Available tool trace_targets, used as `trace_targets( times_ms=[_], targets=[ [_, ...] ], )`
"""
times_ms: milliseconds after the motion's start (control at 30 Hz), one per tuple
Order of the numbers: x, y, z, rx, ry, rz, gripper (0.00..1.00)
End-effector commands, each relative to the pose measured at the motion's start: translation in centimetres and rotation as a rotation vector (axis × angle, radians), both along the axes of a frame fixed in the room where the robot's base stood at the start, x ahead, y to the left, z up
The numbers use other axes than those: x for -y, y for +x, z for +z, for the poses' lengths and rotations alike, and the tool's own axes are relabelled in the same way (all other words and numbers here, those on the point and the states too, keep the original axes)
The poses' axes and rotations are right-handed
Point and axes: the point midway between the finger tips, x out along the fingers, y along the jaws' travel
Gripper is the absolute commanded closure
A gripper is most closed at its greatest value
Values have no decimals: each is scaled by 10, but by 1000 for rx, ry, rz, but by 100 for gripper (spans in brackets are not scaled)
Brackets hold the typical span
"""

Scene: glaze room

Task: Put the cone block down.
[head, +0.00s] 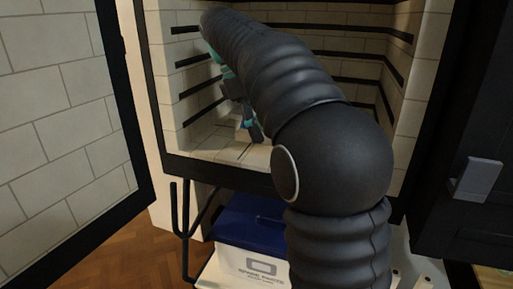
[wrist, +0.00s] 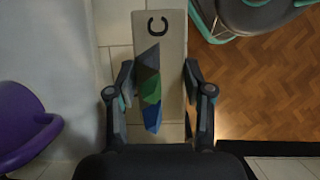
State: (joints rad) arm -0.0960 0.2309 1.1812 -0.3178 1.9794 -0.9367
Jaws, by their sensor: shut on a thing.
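The cone block (wrist: 173,30) is a long beige block with a black letter C at its far end. Grey, green and blue pointed faces show along its middle in the wrist view. My gripper (wrist: 158,75) is shut on the block, one finger along each long side. In the head view my gripper (head: 247,118) is inside the open brick-lined kiln, low over its pale floor (head: 205,148). My arm hides much of the kiln there. I cannot tell whether the block touches the floor.
The kiln's brick-lined door (head: 60,110) stands open at left. Dark ridges line the kiln walls. Below the opening is a white box with a blue lid (head: 240,222). A purple rounded thing (wrist: 22,125) is at left in the wrist view; herringbone wood floor (wrist: 265,85) is at right.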

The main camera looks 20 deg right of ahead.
Motion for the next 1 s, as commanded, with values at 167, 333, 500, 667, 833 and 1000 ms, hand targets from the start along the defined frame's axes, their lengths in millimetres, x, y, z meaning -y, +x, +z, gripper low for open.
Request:
trace_targets(
  times_ms=[167,333,500,667,833,1000],
  targets=[
    [-8,1,-7,0,0,1,93],
    [-8,1,-26,-1,0,0,93],
    [-8,1,-45,-1,1,1,93],
    [-8,1,-45,0,1,0,93],
    [-8,1,-47,-1,1,0,93],
    [-8,1,-47,1,1,0,24]
  ],
)
